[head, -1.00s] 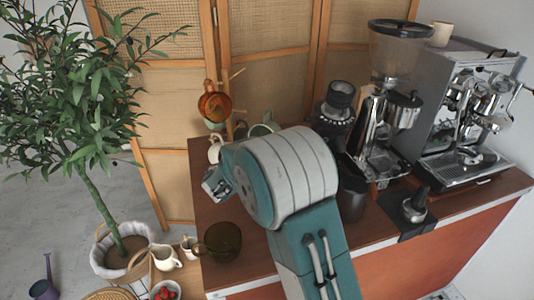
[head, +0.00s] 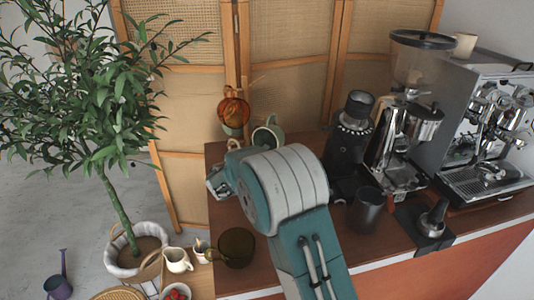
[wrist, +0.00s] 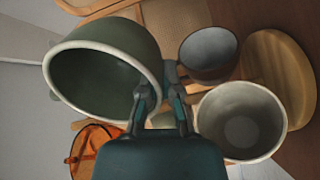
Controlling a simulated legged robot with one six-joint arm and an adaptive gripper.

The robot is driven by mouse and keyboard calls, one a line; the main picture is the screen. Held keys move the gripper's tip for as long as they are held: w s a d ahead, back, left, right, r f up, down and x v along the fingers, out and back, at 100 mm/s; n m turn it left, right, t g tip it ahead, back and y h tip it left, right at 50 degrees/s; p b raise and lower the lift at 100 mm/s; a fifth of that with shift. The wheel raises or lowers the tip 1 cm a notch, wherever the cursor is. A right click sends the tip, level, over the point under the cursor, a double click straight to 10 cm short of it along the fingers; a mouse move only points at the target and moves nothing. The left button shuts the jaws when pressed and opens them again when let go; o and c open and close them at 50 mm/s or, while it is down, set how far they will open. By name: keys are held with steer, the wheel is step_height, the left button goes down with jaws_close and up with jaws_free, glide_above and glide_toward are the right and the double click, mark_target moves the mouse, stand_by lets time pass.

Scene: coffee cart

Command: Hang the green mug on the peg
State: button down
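The green mug (wrist: 66,78) fills the upper left of the wrist view, tilted, its mouth facing the camera. My gripper (wrist: 162,90) is closed at its right side, apparently on the handle; the exact contact is partly hidden. In the head view the mug (head: 268,133) shows pale green behind my arm, raised above the counter, and my fingers are hidden there. An orange glass mug (head: 233,110) hangs on the wooden mug stand left of it; it also shows in the wrist view (wrist: 90,145). The stand's round base (wrist: 290,75) shows at right. Which peg is free is unclear.
A dark mug (wrist: 208,52) and a pale mug (wrist: 240,118) are near the stand's base. An olive glass mug (head: 236,247) stands at the counter's front left. A grinder (head: 405,130), dark cup (head: 366,210) and espresso machine (head: 485,130) occupy the right.

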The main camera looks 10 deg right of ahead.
steer(key=w+a, duration=0.1)
steer(key=w, duration=0.1)
steer(key=w+a+f, duration=0.1)
steer(key=w, duration=0.1)
steer(key=shift+a+f, duration=0.2)
steer(key=shift+a, duration=0.2)
steer(key=shift+s+f, duration=0.1)
stand_by(0.7)
steer(key=c, duration=0.7)
jaws_free()
